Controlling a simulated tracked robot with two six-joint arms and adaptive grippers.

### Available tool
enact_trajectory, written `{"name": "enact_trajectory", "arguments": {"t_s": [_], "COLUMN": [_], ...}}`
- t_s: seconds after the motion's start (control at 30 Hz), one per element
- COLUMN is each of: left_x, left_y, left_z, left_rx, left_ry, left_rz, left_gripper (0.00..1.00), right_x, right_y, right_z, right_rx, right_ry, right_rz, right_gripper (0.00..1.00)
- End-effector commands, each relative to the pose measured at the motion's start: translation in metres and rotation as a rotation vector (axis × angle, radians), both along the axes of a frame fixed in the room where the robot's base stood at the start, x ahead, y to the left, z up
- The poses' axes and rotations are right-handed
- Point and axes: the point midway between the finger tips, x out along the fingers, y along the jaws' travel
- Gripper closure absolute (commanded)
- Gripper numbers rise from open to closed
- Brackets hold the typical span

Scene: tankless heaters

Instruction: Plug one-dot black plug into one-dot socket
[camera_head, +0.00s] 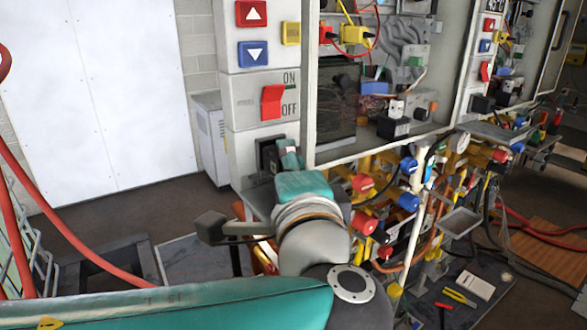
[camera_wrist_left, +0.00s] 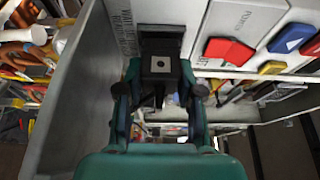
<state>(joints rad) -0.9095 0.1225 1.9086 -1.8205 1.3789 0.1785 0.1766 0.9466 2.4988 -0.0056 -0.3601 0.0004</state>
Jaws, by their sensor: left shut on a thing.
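The black plug (camera_wrist_left: 159,82) is between the fingers of my left gripper (camera_wrist_left: 160,71) in the left wrist view. Its pale square face (camera_wrist_left: 160,64) carries one dark dot. The gripper is shut on the plug. A black socket (camera_wrist_left: 160,38) on the grey panel lies directly beyond the plug. In the head view the socket (camera_head: 266,153) is low on the panel, under the red switch. My left gripper (camera_head: 288,157) is right at it and hides part of it. I cannot tell whether the plug is seated or just in front. My right gripper is not in view.
A red ON/OFF switch (camera_head: 273,101) and red, blue and yellow buttons (camera_head: 252,54) sit above the socket. The open cabinet (camera_head: 340,100) and valve pipes (camera_head: 370,200) are close to the right. Free floor (camera_head: 190,208) lies to the left.

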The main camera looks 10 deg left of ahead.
Motion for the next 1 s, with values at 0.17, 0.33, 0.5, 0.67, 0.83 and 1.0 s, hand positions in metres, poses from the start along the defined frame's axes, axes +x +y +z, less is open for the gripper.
{"name": "enact_trajectory", "arguments": {"t_s": [0.17,0.33,0.5,0.67,0.83,1.0], "left_x": [0.0001,0.0001,0.0002,0.0003,0.0003,0.0003], "left_y": [-0.0002,-0.0003,-0.0005,-0.0006,-0.0009,-0.0010], "left_z": [0.0004,0.0003,0.0001,-0.0007,-0.0001,0.0003], "left_rx": [-0.001,-0.001,-0.001,-0.002,-0.002,-0.001], "left_ry": [0.000,0.000,0.000,-0.001,-0.001,0.000], "left_rz": [0.000,0.000,-0.001,-0.001,-0.001,-0.002], "left_gripper": [0.94,0.94,0.94,0.94,0.94,0.94], "right_x": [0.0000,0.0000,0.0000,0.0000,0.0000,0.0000], "right_y": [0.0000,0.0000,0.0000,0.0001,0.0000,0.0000], "right_z": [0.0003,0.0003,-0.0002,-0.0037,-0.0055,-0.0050], "right_rx": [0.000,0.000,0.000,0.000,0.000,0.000], "right_ry": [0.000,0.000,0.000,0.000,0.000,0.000], "right_rz": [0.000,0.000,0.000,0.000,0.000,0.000], "right_gripper": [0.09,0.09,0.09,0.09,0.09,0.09]}}
